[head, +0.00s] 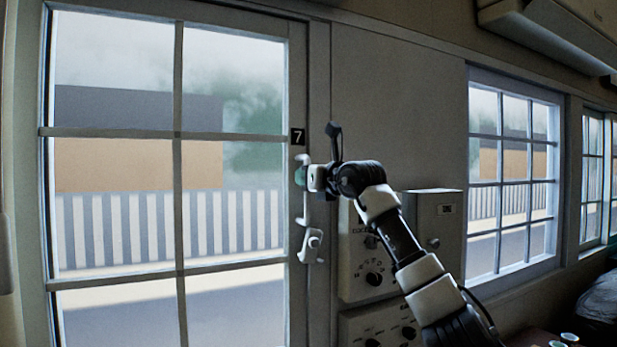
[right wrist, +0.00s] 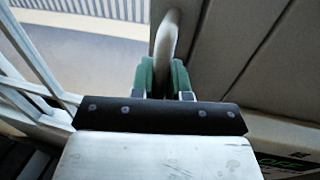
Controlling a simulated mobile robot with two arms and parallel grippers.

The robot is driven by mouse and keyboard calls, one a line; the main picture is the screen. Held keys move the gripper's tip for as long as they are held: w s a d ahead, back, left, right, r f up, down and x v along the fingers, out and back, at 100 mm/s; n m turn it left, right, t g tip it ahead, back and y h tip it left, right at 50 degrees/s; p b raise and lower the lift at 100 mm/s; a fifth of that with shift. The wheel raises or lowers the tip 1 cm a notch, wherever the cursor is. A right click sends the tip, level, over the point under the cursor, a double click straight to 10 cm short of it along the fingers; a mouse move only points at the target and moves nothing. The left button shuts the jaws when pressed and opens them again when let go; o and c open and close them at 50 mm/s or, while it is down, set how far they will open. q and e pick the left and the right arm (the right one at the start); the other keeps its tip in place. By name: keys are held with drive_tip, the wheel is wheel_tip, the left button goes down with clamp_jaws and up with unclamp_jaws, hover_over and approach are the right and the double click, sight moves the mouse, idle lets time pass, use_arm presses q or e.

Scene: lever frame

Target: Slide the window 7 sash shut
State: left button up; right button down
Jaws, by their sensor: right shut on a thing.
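The window 7 sash (head: 180,133) is a tall pale frame with several panes, filling the left of the head view. A black plate with a white 7 (head: 297,137) is on its right stile. A white upright handle (head: 304,220) is on that stile below the plate. My right gripper (head: 301,177) is at the handle, its green fingers closed around it. In the right wrist view the green fingertips (right wrist: 164,76) sit on both sides of the pale handle bar (right wrist: 166,38). A pale latch-like fitting (head: 313,245) is just below. My left gripper is not in view.
Grey control boxes with knobs (head: 366,265) are on the wall right of the sash, behind my right arm. A grey box (head: 434,232) is beside them. Another paned window (head: 513,180) is farther right. Small cups (head: 569,337) stand at the lower right.

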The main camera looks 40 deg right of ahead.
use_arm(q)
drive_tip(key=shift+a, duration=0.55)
use_arm(e)
drive_tip(key=shift+s+d+r, duration=0.1)
drive_tip(key=shift+d+r, duration=0.05)
drive_tip(key=c, duration=1.1)
unclamp_jaws()
drive_tip(key=shift+d, duration=0.15)
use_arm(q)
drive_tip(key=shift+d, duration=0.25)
use_arm(e)
drive_tip(key=shift+s+f, duration=0.2)
use_arm(q)
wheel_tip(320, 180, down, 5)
drive_tip(key=b, duration=0.5)
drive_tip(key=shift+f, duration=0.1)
use_arm(e)
drive_tip(key=s, duration=1)
drive_tip(key=shift+s+a+r, duration=0.1)
drive_tip(key=shift+s+a, duration=0.15)
